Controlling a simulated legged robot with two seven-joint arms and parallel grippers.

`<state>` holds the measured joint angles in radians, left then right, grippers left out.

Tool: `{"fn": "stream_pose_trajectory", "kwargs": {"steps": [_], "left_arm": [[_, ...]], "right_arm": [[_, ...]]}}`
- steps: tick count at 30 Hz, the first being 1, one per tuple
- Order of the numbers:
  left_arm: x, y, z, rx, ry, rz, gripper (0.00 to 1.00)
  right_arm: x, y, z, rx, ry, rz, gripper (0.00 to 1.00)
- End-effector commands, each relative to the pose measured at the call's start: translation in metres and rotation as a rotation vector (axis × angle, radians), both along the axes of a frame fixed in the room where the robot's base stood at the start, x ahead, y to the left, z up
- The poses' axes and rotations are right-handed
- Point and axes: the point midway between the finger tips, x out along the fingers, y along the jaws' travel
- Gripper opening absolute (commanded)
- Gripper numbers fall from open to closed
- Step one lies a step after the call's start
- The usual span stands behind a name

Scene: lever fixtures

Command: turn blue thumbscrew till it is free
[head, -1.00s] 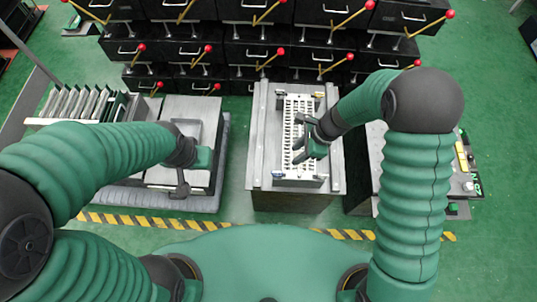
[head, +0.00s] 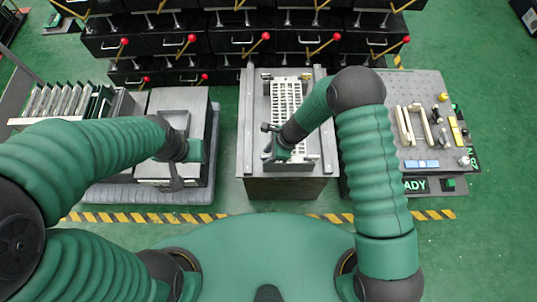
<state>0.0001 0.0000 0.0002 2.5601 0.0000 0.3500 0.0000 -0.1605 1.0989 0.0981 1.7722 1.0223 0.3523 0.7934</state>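A white slotted rack (head: 287,97) sits in a fixture on the grey-topped block (head: 253,98) in the middle of the head view. My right gripper (head: 267,142) is over the near left part of this fixture, with its dark fingers apart and pointing left. I see nothing held between them. The blue thumbscrew is not clearly visible; the gripper covers much of the near left corner, and contact cannot be told. My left gripper (head: 176,182) hangs over the left grey unit, away from the rack; its finger opening is unclear.
A grey pegboard bench (head: 430,90) with cream bars, a blue block and yellow parts stands at right. Black drawers (head: 240,38) with red-knobbed levers line the back. The left grey unit (head: 200,105) stands apart from the middle block. Hazard tape crosses the green floor in front.

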Motion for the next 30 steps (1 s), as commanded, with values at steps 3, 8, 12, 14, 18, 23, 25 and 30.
{"fn": "stream_pose_trajectory", "kwargs": {"steps": [3,8,12,14,18,23,25,30], "left_arm": [[0.0001,-0.0001,0.0003,0.000,0.000,0.000,0.36],[0.0000,0.0000,0.0003,0.000,0.000,0.000,0.36],[0.0001,0.0001,0.0002,0.000,0.000,0.000,0.36],[0.0001,0.0001,0.0002,0.000,0.000,0.000,0.36],[0.0001,0.0001,0.0002,0.000,0.000,0.000,0.36],[0.0000,0.0000,0.0003,0.000,0.000,0.000,0.36],[0.0000,0.0000,0.0004,0.000,0.000,0.000,0.36],[0.0001,0.0000,0.0020,0.000,0.000,0.000,0.36]], "right_arm": [[-0.0002,0.0020,0.0006,-0.002,-0.001,0.002,0.35],[-0.0003,0.0026,0.0009,-0.003,-0.001,0.003,0.20],[-0.0001,0.0019,0.0008,-0.002,-0.001,0.002,0.02],[-0.0001,0.0020,0.0009,-0.002,-0.001,0.002,0.00],[0.0001,0.0015,0.0010,-0.001,-0.001,0.002,0.00],[0.0003,0.0010,0.0010,-0.003,-0.001,0.001,0.00],[0.0004,0.0006,0.0010,-0.004,-0.002,0.001,0.00],[0.0010,0.0000,0.0014,-0.005,-0.004,0.022,0.00]]}}
